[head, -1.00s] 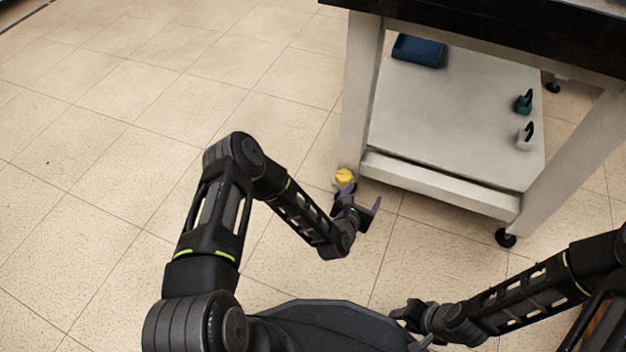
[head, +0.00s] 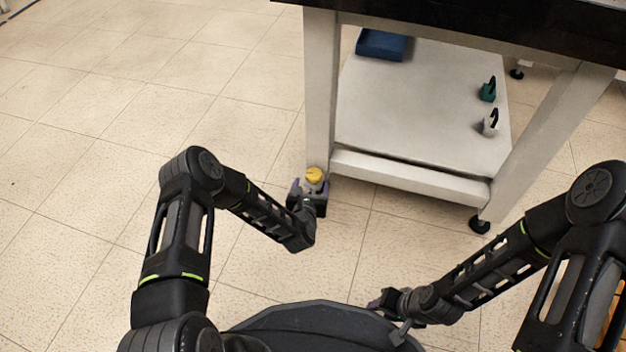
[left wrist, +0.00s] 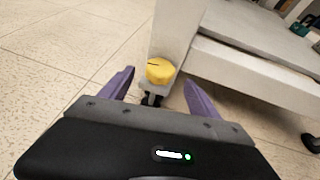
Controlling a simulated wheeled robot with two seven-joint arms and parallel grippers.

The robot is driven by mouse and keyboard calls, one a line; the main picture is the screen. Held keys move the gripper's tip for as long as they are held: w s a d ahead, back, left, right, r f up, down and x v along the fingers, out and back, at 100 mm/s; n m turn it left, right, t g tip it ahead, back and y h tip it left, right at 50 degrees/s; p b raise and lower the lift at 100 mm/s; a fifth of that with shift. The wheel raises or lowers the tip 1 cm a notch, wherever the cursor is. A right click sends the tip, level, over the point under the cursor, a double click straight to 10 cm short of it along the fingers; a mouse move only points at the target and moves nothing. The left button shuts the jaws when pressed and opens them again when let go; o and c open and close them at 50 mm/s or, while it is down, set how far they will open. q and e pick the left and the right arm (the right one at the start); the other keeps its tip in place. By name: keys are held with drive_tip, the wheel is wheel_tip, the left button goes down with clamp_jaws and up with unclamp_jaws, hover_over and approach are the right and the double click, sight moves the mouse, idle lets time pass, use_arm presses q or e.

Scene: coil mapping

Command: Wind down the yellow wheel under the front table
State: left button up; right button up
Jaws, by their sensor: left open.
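The yellow wheel (head: 314,174) is a small round knob low on the front left leg of the table (head: 318,95). In the left wrist view the yellow wheel (left wrist: 160,70) shows a dark mark on top, with a black caster (left wrist: 152,98) below it. My left gripper (head: 308,187) is open in front of the wheel. Its purple fingers (left wrist: 160,88) stand on either side of the wheel's line, apart from it as far as I can tell. My right gripper (head: 392,312) is low near my base, far from the wheel; its jaws are too small and dark to read.
The table's lower shelf (head: 400,110) holds a blue tray (head: 382,44), a green padlock-like item (head: 488,92) and a grey one (head: 490,124). A black caster (head: 479,225) stands under the right leg. The tiled floor to the left is clear.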

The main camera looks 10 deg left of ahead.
sight(313, 178)
use_arm(q)
drive_tip(key=b+x, duration=0.1)
drive_tip(key=x, duration=0.3)
drive_tip(key=shift+f+b, duration=0.2)
drive_tip(key=shift+b, duration=0.15)
drive_tip(key=shift+w, duration=0.45)
drive_tip(key=shift+a, duration=0.1)
drive_tip(key=c, duration=1.4)
